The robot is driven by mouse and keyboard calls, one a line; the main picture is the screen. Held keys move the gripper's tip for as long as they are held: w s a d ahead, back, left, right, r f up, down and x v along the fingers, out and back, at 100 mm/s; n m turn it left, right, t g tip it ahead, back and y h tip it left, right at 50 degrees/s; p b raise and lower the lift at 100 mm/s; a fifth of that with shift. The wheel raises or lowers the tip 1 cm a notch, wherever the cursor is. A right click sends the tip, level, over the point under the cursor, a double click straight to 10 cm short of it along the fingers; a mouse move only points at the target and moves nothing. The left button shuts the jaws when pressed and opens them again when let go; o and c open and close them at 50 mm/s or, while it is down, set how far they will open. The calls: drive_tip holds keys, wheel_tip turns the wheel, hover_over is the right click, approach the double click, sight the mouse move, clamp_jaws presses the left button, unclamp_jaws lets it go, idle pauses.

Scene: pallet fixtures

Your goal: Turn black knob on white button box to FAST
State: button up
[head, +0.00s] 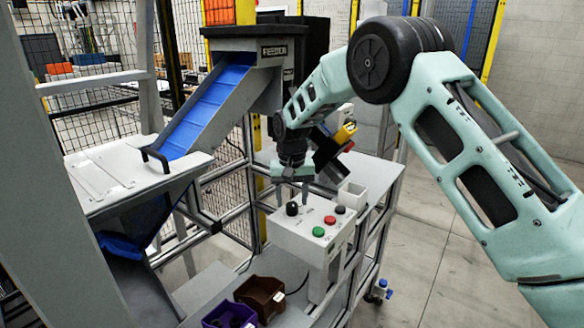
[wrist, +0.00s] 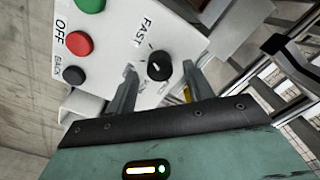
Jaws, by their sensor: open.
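The white button box (head: 300,235) stands on the bench in the head view, with the black knob (head: 292,209) near its left corner. In the wrist view the black knob (wrist: 159,66) lies below the printed word FAST on the box face (wrist: 180,35). A small pale mark shows on the knob; its exact setting is hard to read. My gripper (head: 291,196) points down at the knob, fingers apart. In the wrist view my gripper (wrist: 160,68) has one fingertip on each side of the knob, with visible gaps and no clear contact.
A green button (head: 318,231), a red button (head: 330,219) and a smaller black button (head: 340,209) share the box top. Purple (head: 229,315) and brown (head: 260,297) bins sit below. A blue chute (head: 207,110) slopes at left.

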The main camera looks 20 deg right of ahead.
sight(292, 204)
wheel_tip(292, 204, up, 16)
drive_tip(key=b, duration=0.2)
drive_tip(key=shift+f, duration=0.15)
